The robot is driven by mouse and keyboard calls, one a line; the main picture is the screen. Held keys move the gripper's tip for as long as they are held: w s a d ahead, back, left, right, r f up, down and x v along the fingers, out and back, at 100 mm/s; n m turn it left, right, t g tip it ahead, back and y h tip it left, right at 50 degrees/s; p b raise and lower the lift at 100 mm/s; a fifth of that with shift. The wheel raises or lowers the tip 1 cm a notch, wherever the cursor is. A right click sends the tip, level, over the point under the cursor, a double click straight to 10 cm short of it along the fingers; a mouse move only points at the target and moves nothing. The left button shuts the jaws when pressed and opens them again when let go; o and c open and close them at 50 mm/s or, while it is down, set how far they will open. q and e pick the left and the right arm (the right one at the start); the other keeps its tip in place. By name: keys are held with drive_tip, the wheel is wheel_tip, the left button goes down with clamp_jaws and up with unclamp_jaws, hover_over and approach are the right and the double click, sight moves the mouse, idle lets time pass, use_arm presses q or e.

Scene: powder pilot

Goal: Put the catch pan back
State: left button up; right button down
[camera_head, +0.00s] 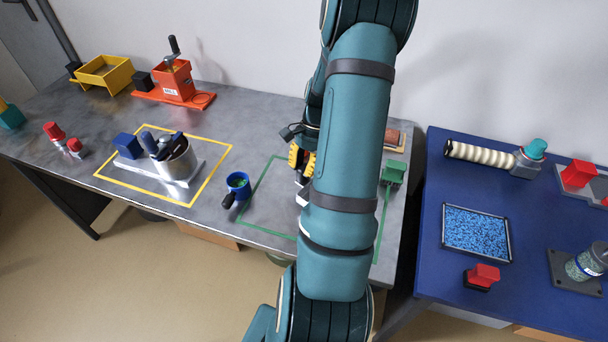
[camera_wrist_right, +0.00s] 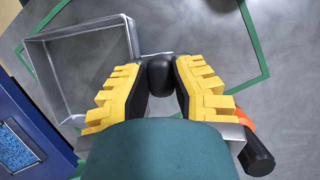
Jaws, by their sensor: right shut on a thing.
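The catch pan (camera_wrist_right: 137,38) shows in the right wrist view as a square, empty grey metal tray at upper left. A black handle end (camera_wrist_right: 160,68) lies beside its near corner and appears to belong to it. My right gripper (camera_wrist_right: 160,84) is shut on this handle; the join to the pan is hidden. In the head view my right gripper (camera_head: 301,160) is over the green outline (camera_head: 262,230) on the grey table, and my own arm hides most of the pan. Whether the pan touches the table I cannot tell. My left gripper is not in view.
A black knob (camera_wrist_right: 256,158) and an orange part are close to my right gripper. A blue cup (camera_head: 238,185) stands left of the green outline. A green block (camera_head: 394,173) is to its right. A blue table (camera_head: 440,265) stands further right, across a gap.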

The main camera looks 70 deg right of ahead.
wheel_tip(320, 180, down, 3)
drive_tip(key=shift+b, duration=0.3)
drive_tip(key=shift+r, duration=0.1)
drive_tip(key=c, duration=0.9)
unclamp_jaws()
drive_tip(key=shift+c, duration=0.2)
drive_tip(key=p+v, duration=0.3)
drive_tip(key=v, duration=0.9)
drive_tip(key=shift+a, duration=0.1)
